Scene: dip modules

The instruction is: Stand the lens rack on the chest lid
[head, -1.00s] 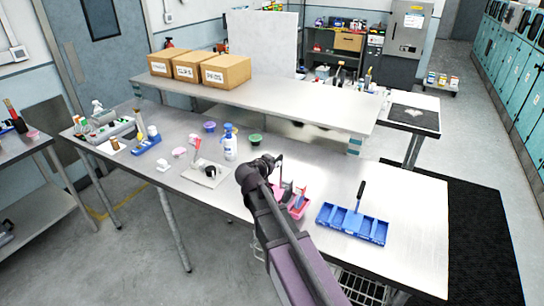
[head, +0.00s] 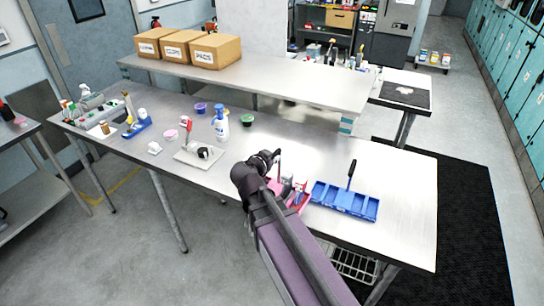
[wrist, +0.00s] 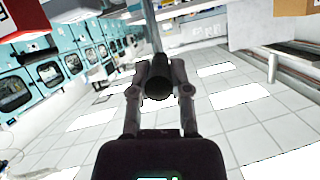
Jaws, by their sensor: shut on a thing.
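My gripper (wrist: 160,85) is shut on a dark cylinder (wrist: 159,76), seen end-on between the fingers in the wrist view. In the head view my arm hides most of the gripper, above the near side of the bench. A thin dark upright piece (head: 278,163) shows beside it. I cannot tell whether the cylinder belongs to the lens rack. A blue compartmented rack (head: 344,201) with an upright black handle (head: 351,174) stands on the bench, right of the gripper and apart from it. I cannot make out a chest lid.
A pink tray (head: 299,199) stands between my arm and the blue rack, partly hidden. The raised shelf (head: 290,88) carries cardboard boxes (head: 215,51). The bench's right end is clear.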

